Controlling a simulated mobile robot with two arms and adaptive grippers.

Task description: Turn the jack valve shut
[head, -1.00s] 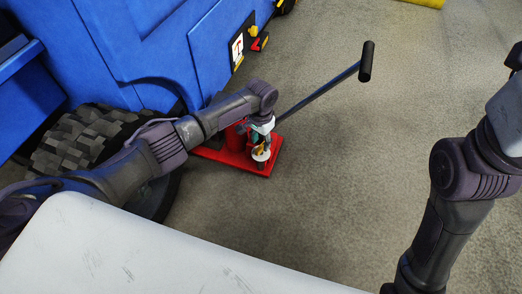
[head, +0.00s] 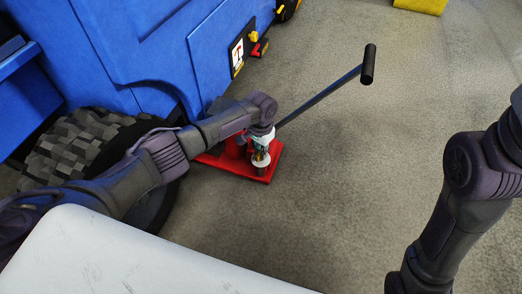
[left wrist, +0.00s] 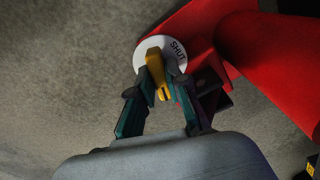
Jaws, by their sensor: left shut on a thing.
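The red jack (head: 268,175) stands on the floor beside the blue vehicle, and its long dark handle (head: 322,98) slants up to the right. In the left wrist view, the yellow jack valve (left wrist: 154,60) sits in front of a white round plate (left wrist: 178,62) marked SHUT. My left gripper (left wrist: 160,78) has its teal fingers on either side of the valve, shut on it. In the head view the left gripper (head: 261,152) is low at the jack's near side and partly hides it. My right gripper is out of view; only its arm shows at the right.
The blue vehicle (head: 150,50) and its dark tyre (head: 75,145) stand at the left, close to my left arm. A yellow object (head: 420,5) lies at the top right. The grey floor right of the jack is clear.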

